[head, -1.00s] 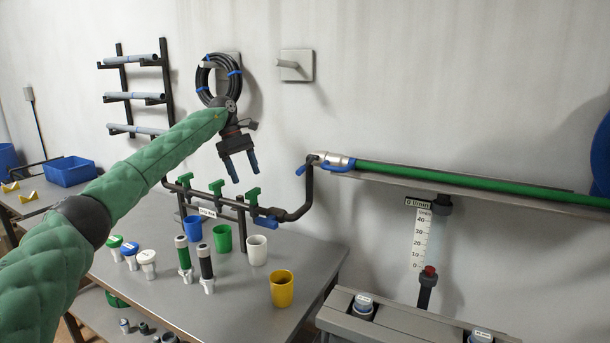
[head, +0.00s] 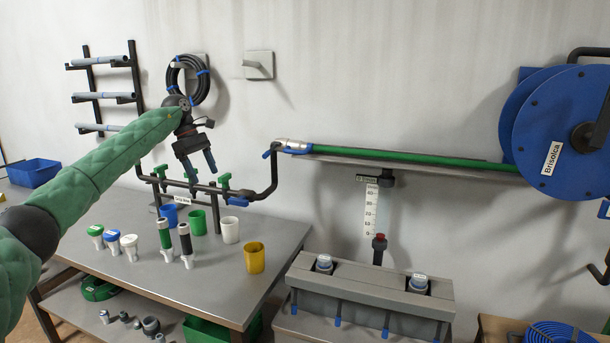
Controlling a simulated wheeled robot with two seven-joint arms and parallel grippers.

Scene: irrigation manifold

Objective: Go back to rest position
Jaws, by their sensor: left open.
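My left gripper (head: 203,176) is open and empty. It points down in front of the wall, just below the coiled black hose with blue ties (head: 188,82) and in front of the pipe manifold (head: 213,188). The green-sleeved left arm comes in from the left above the table. My right gripper is not in view.
The grey table (head: 160,283) bears several cups, including a yellow cup (head: 254,258), and several capped fittings. A green hose (head: 410,158) runs along a wall shelf to a blue reel (head: 560,130). A grey rack (head: 375,288) stands right of the table.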

